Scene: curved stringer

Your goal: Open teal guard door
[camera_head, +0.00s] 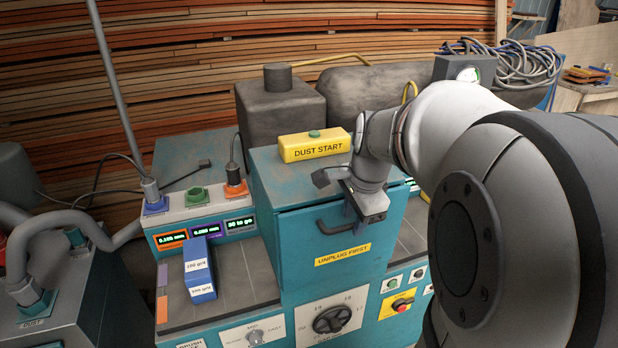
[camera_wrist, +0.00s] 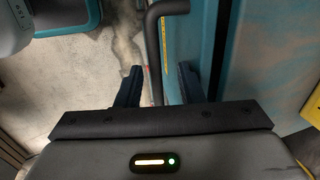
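The teal guard door (camera_head: 298,243) is the front panel of the middle cabinet, with a yellow "UNPLUG FIRST" label. It looks shut. Its dark bar handle (camera_head: 328,227) runs across the upper part of the door. My gripper (camera_head: 357,222) points down at the right part of the handle. In the wrist view the handle (camera_wrist: 153,50) passes between the two separated fingers of my gripper (camera_wrist: 158,85). Gaps show on both sides of the bar, so the gripper is open around it and not closed on it. The door (camera_wrist: 190,45) lies just right of the handle there.
A yellow "DUST START" box (camera_head: 314,147) sits on the cabinet top. A blue grit block (camera_head: 199,268) lies on the left bed. Plugs and cables (camera_head: 153,197) stand at the left. Knobs and buttons (camera_head: 402,304) line the panel below the door.

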